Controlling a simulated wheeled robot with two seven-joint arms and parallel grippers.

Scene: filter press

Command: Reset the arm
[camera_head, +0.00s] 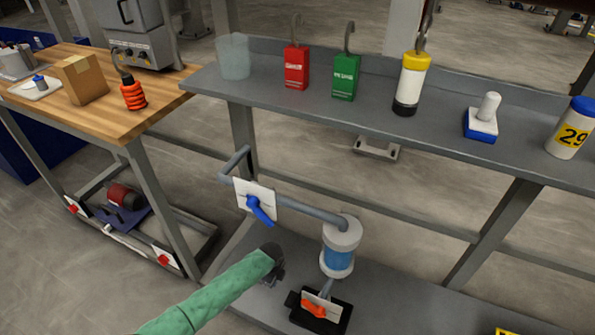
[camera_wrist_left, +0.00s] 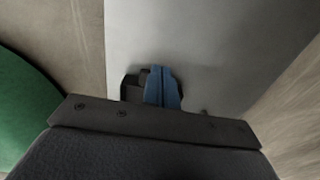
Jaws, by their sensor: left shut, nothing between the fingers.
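My left gripper (camera_head: 274,266), at the end of the green-sleeved left arm, is shut and empty. It is over the lower grey shelf, left of the clear cylinder with blue inside (camera_head: 338,256). A blue valve handle (camera_head: 262,210) on a white plate (camera_head: 246,192) is on the pipe above and left of the gripper, apart from it. An orange handle (camera_head: 316,308) sits on a black base below and right of the gripper.
A wooden table (camera_head: 150,100) stands at left. Floor is open between them.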

